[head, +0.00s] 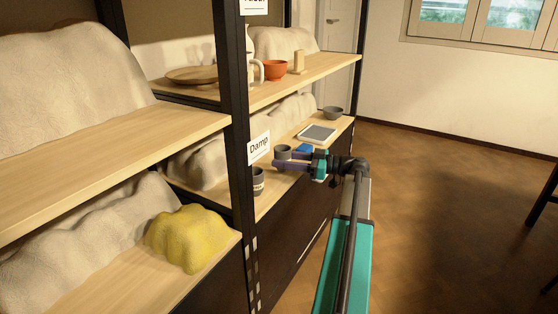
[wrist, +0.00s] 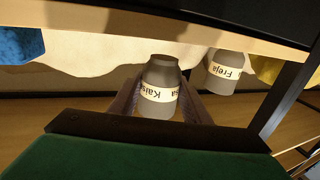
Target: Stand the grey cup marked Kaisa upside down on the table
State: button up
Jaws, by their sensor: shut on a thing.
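The grey cup marked Kaisa (wrist: 159,92) is between the two fingers of my gripper (wrist: 166,106) in the wrist view. The gripper is shut on it, with the label facing the camera. In the head view my gripper (head: 287,160) reaches left to the Damp shelf (head: 268,202), and the held cup (head: 283,152) shows partly behind the fingers. I cannot tell whether the cup touches the shelf. A second grey cup, marked Freja (wrist: 224,71), stands beside it; a labelled grey cup (head: 258,181) also shows nearer in the head view. No table is clearly visible.
A blue object (head: 304,148), a flat grey-topped tray (head: 318,133) and a grey bowl (head: 333,112) are farther along the shelf. An upper shelf (head: 312,73) overhangs, and a dark post (head: 238,120) stands nearer. The floor (head: 440,220) to the right is open.

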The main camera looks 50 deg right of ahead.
jog(key=v, duration=1.1)
jog(key=shift+s+b, duration=0.25)
jog(key=shift+b, duration=0.2)
jog(key=shift+d, duration=0.15)
notch_tip(320, 180, up, 54)
jog(key=p, duration=5.4)
jog(key=shift+r, duration=0.2)
jog(key=shift+f, duration=0.1)
notch_tip(320, 180, down, 5)
jog(key=b, duration=0.4)
jog(key=shift+b, duration=0.35)
